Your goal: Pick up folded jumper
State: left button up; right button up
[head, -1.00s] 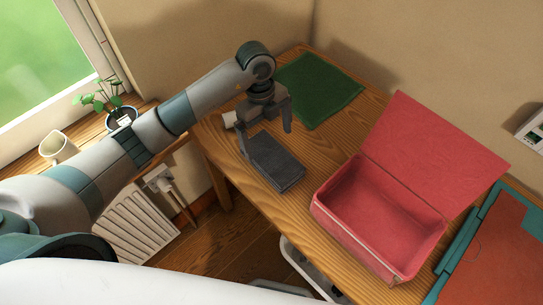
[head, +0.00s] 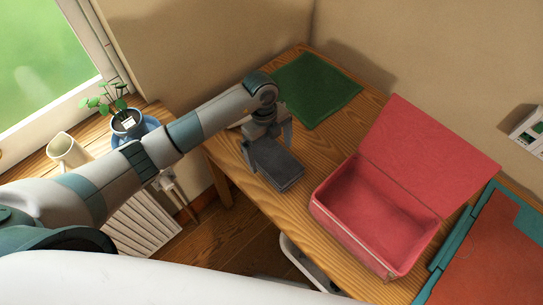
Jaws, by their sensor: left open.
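The dark grey folded jumper (head: 281,171) lies as a small flat stack on the wooden table, left of the red box. My left gripper (head: 267,148) is open at the jumper's far end. One finger is on its left side and the other on its right side. The gripper body hides part of the far end, and I cannot tell whether the fingers touch the cloth. My right gripper is not in view.
An open red box (head: 372,222) with its lid raised stands on the wooden table (head: 325,150) to the right. A flat green cloth (head: 318,88) lies at the back. A potted plant (head: 127,122) and a cream cup (head: 67,151) stand by the window.

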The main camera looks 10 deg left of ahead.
aim_at(272, 156)
pick_arm(q)
jog(key=shift+s+d+f, duration=0.1)
jog(key=shift+f, duration=0.55)
jog(key=shift+s+d+f, duration=0.1)
jog(key=shift+f, duration=0.5)
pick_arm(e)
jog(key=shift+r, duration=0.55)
pick_arm(q)
jog(key=shift+c, duration=0.6)
jog(key=c, duration=1.2)
jog(key=shift+c, duration=0.2)
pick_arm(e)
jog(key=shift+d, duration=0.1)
pick_arm(q)
jog(key=shift+w+r, duration=0.1)
jog(key=shift+r, duration=0.45)
notch_tip(272, 156, up, 8)
jog(key=b, duration=0.2)
jog(key=shift+r+b, duration=0.15)
jog(key=shift+b, duration=0.25)
jog(key=shift+r, duration=0.35)
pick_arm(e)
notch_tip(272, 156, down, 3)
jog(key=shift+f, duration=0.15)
